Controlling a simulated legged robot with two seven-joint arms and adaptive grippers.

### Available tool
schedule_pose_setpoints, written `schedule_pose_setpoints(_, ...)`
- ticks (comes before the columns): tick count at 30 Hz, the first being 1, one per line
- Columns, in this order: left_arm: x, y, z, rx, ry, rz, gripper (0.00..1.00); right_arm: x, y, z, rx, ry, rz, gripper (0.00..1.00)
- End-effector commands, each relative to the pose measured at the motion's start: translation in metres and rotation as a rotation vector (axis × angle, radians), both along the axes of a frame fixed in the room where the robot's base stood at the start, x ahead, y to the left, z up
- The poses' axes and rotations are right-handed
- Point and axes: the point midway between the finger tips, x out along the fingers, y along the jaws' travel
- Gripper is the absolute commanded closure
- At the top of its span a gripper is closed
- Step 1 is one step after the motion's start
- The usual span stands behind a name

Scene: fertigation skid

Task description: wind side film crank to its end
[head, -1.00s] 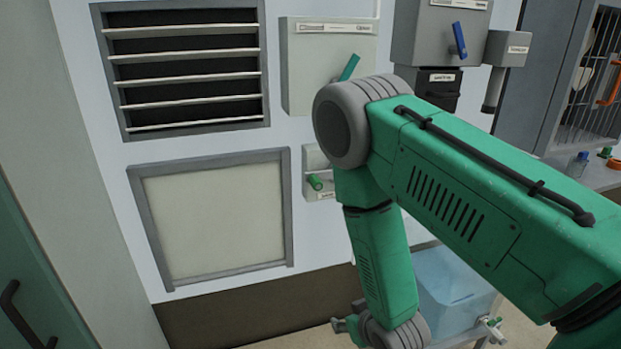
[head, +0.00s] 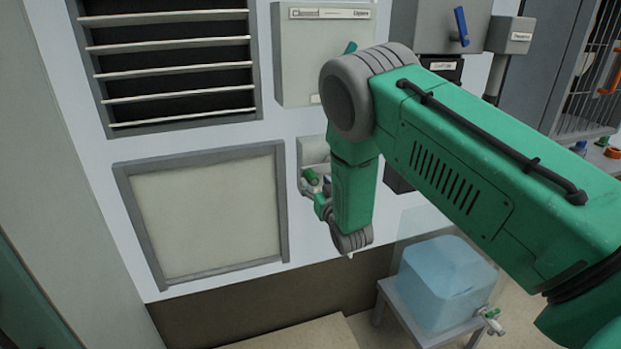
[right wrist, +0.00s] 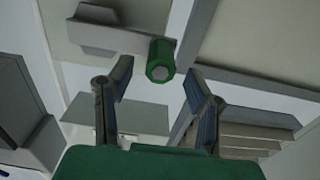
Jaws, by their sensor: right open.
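The crank's green handle (head: 311,177) shows at a small light-grey wall box (head: 313,150), right of the framed cream panel. My right gripper (head: 313,191) is right at the handle in the head view, partly hidden by my own arm. In the right wrist view the green handle (right wrist: 160,58) sticks out toward me from a grey crank arm (right wrist: 108,36). My right gripper (right wrist: 157,88) is open, its two fingers apart on either side just below the handle. I cannot tell whether they touch it. My left gripper is not in view.
A cream panel (head: 202,220) and a louvred vent (head: 175,67) are on the wall at left. A box with a scale (head: 296,60) and another green lever is above. A blue water container (head: 447,280) stands on a low stand at lower right.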

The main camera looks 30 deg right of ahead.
Motion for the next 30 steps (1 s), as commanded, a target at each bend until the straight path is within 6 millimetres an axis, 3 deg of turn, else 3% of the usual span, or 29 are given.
schedule_pose_setpoints(6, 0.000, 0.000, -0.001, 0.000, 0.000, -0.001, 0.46, 0.027, -0.005, 0.001, -0.001, -0.001, 0.000, 0.54)
schedule_pose_setpoints(18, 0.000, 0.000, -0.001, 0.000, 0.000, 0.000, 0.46, 0.034, -0.006, 0.001, -0.002, 0.001, 0.000, 0.54)
schedule_pose_setpoints(22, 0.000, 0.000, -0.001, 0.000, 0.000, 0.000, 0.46, 0.034, -0.006, 0.000, -0.001, 0.001, 0.001, 1.00)
schedule_pose_setpoints(30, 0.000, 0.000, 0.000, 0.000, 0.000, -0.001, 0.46, 0.034, -0.006, 0.000, 0.008, 0.001, 0.000, 1.00)
